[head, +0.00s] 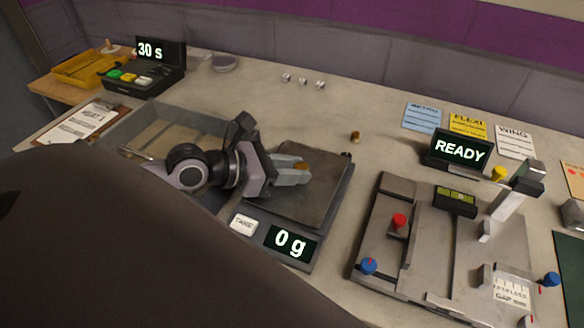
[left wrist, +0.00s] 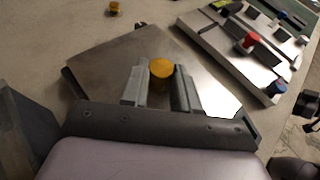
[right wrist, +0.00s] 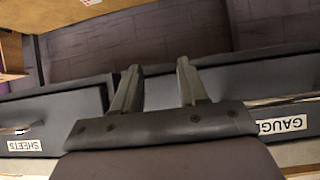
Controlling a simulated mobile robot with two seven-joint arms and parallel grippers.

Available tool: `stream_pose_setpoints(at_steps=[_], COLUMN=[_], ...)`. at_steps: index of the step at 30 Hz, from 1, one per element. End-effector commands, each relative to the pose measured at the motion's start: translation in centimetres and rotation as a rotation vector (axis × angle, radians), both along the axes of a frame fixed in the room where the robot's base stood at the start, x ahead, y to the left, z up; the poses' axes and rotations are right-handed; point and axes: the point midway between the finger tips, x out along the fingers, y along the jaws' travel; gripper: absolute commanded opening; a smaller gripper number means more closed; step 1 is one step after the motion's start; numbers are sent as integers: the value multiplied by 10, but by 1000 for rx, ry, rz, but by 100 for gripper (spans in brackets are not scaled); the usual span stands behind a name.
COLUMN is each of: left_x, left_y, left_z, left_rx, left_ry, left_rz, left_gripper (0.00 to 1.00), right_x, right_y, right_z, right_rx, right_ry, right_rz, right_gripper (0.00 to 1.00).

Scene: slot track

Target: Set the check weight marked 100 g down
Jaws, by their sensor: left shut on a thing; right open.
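My left gripper (head: 300,172) is shut on a brass weight (left wrist: 161,72), which shows as a round gold top between the fingers in the left wrist view. Its marking is not readable. The gripper is over the scale's grey plate (head: 308,205); I cannot tell whether the weight touches it. The scale display (head: 290,243) reads 0 g. A second small brass weight (head: 355,136) stands on the bench behind the scale, and also shows in the left wrist view (left wrist: 114,8). My right gripper (right wrist: 158,88) is open and empty in front of drawers.
A clear-walled tray (head: 170,125) is left of the scale. A metal fixture (head: 415,255) with red and blue knobs is at the right, below a READY display (head: 459,149). Several small metal pieces (head: 303,81) stand at the back. The bench behind the scale is mostly clear.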

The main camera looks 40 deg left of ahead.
Motion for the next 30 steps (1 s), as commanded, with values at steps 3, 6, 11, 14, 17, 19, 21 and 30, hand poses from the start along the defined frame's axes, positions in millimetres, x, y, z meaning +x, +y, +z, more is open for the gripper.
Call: stream_pose_setpoints(at_steps=[3, 6, 11, 14, 17, 19, 21, 30], left_x=[0, 0, 0, 0, 0, 0, -2, -23], left_y=[0, 0, 0, 0, 0, 0, 2, 14], left_z=[0, -3, -2, -2, -1, 2, 1, 10], left_rx=[-1, 0, 0, 0, 0, 0, 0, 0], left_ry=[-1, 0, 0, 0, 0, 0, 1, 4], left_rz=[0, 0, 0, 0, 0, 0, 0, 1], left_gripper=[0, 33, 55, 55, 55, 55, 55, 55], right_x=[0, 0, 0, 0, 0, 0, 0, 0], right_y=[0, 0, 0, 0, 0, 0, 0, 0], right_z=[-1, -3, -2, -2, -1, 1, 0, -3], right_rx=[0, 0, 0, 0, 0, 0, 0, 0], right_ry=[0, 0, 0, 1, 1, 1, 0, 0], right_rz=[0, 0, 0, 0, 0, 0, 0, 0], right_gripper=[43, 43, 43, 43, 43, 43, 43, 43])
